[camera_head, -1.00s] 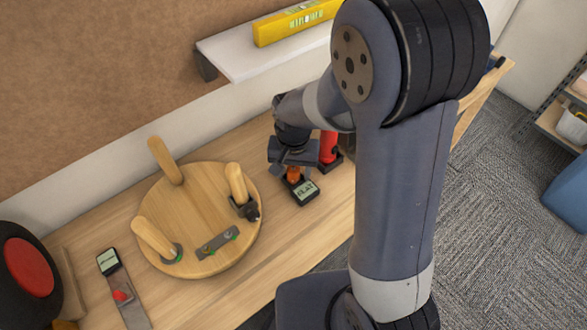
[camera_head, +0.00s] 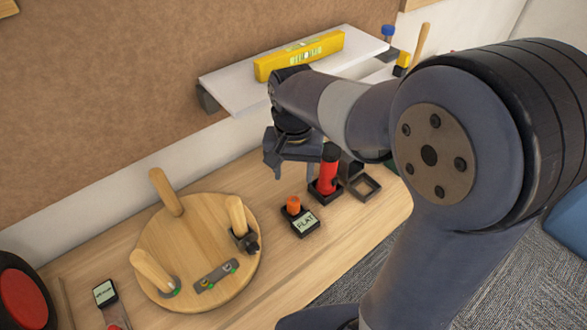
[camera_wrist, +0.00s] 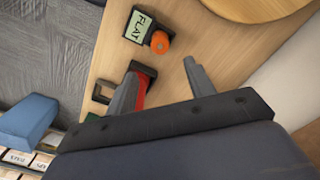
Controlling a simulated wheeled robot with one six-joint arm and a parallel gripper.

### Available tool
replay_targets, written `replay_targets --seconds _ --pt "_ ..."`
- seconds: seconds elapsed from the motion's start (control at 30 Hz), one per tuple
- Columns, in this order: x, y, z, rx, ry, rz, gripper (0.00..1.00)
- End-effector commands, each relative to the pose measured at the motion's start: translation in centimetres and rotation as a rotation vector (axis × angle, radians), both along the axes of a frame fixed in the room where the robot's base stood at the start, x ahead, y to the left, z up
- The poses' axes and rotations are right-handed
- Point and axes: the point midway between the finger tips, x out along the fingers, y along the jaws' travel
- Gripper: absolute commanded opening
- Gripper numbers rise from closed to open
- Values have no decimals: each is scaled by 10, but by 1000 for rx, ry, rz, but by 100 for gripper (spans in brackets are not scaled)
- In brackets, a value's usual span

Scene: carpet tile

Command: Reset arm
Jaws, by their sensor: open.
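My gripper (camera_head: 292,160) hangs above the back of the wooden bench (camera_head: 85,262), its jaws open with nothing between them. In the wrist view the two fingers of my gripper (camera_wrist: 157,80) are spread apart. A small orange piece (camera_head: 293,205) stands at a black base with a "FLAT" label (camera_head: 306,222), below and apart from the fingers; it also shows in the wrist view (camera_wrist: 160,42). A red cylinder (camera_head: 328,172) stands in a black holder just right of my gripper; one finger partly covers it in the wrist view.
A round wooden piece with three legs (camera_head: 185,235) lies on the bench at left. A white shelf (camera_head: 232,96) holding a yellow spirit level (camera_head: 300,56) is close behind my gripper. An empty black square holder (camera_head: 365,187) sits right of the red cylinder.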

Motion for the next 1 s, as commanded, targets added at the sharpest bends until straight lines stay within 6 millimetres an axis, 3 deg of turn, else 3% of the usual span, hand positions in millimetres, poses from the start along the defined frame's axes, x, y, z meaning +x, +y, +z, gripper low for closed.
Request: replay_targets --seconds 0.27,0.43,1.0 --pt "0 0 -1 0 0 0 51" --pt "-1 0 -13 -1 4 0 51" --pt "-1 0 -118 -1 4 0 51"
